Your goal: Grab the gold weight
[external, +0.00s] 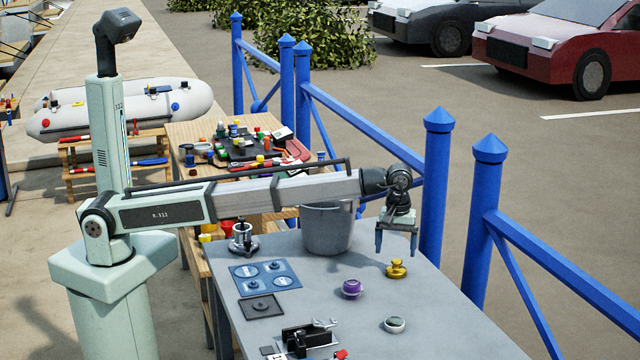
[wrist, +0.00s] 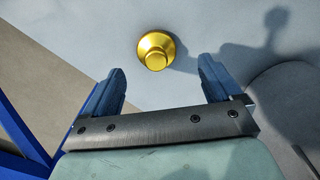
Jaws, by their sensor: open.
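The gold weight (external: 397,268) stands upright on the grey table, a wide round base with a smaller knob on top. In the wrist view the gold weight (wrist: 156,50) shows from above, beyond the fingertips and roughly centred between them. My gripper (external: 397,251) hangs above the table close to the gold weight, with its blue fingers pointing down. In the wrist view my gripper (wrist: 162,75) has its two fingers wide apart with nothing between them. The fingers do not touch the weight.
On the grey table (external: 440,335) a purple knobbed weight (external: 351,288), a dark green and silver round item (external: 394,324) and a blue tray (external: 266,276) lie nearby. A grey bucket (external: 327,228) stands behind. Blue railing posts (external: 436,185) rise beside the table's right edge.

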